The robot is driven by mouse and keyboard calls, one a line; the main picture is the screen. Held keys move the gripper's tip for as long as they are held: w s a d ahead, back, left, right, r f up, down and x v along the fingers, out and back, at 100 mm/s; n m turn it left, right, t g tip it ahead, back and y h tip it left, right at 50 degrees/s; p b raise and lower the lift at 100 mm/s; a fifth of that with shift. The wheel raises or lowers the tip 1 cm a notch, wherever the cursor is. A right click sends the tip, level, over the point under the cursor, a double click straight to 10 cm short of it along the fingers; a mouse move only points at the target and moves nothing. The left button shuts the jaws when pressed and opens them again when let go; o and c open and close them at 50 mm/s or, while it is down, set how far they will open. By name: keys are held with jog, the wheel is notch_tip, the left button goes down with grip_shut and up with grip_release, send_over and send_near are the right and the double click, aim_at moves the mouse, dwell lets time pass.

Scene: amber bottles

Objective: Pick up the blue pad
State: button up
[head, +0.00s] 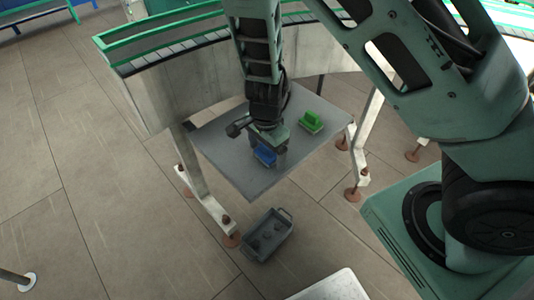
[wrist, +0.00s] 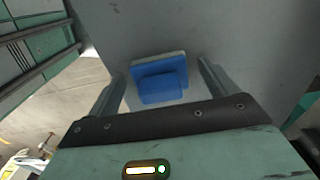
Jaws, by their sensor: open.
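The blue pad (head: 265,154) lies on the grey table (head: 225,135), near its front part. In the wrist view the blue pad (wrist: 160,78) shows as a blue block with a raised part and a pale edge. My gripper (head: 268,150) is over the pad in the head view. In the wrist view my gripper (wrist: 157,82) is open, with one finger on each side of the pad and gaps between. Whether the fingertips reach the pad's height cannot be told.
A green pad (head: 311,122) lies on the table to the right of my gripper. A grey bin (head: 268,236) with dark items stands on the floor in front of the table. A curved conveyor (head: 190,85) with green rails runs behind the table. A pale surface (head: 335,287) shows at the bottom edge.

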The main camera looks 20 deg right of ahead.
jog(key=c, duration=1.1)
jog(key=shift+o, duration=0.2)
jog(key=shift+r, duration=0.1)
notch_tip(320, 180, up, 10)
jog(key=shift+f+p, duration=0.1)
jog(key=shift+p, duration=1.1)
